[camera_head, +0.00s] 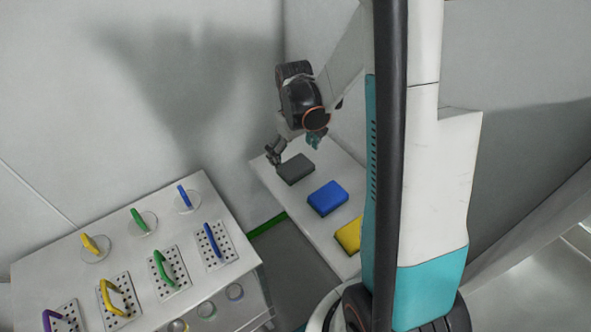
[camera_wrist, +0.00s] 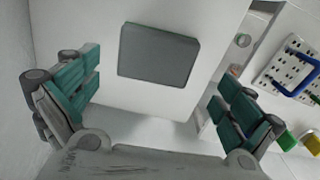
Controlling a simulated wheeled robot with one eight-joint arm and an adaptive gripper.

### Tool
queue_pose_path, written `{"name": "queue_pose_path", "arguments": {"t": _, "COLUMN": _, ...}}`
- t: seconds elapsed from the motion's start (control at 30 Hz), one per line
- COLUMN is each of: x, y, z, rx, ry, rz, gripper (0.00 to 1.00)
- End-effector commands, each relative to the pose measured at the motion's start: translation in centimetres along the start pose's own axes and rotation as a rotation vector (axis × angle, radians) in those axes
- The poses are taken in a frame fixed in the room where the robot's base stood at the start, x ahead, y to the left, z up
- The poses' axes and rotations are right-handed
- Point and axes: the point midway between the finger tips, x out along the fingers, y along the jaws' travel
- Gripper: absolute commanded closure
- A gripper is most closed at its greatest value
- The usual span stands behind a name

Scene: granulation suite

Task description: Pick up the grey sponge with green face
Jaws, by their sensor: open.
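The grey sponge (camera_head: 295,168) lies flat at the far end of a narrow white table (camera_head: 283,198) in the head view. My gripper (camera_head: 294,147) is above this end of the table, close over the sponge. In the wrist view my gripper (camera_wrist: 160,95) is open, its teal-padded fingers wide apart on either side of the sponge, with nothing between them. The sponge's underside is hidden.
A blue sponge (camera_head: 328,198) and a yellow sponge (camera_head: 349,235) lie on the same table, nearer my column. A second white table (camera_head: 60,262) at left holds perforated plates and discs with coloured handles. A wall (camera_head: 240,60) stands close behind the grey sponge.

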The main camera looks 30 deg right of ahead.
Motion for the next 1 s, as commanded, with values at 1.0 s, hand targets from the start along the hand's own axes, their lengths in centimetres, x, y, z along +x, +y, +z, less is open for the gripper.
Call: {"name": "queue_pose_path", "arguments": {"t": 1.0, "x": 4.6, "y": 0.4, "z": 0.5, "rx": 0.000, "ry": 0.000, "rz": 0.000, "gripper": 0.32}}
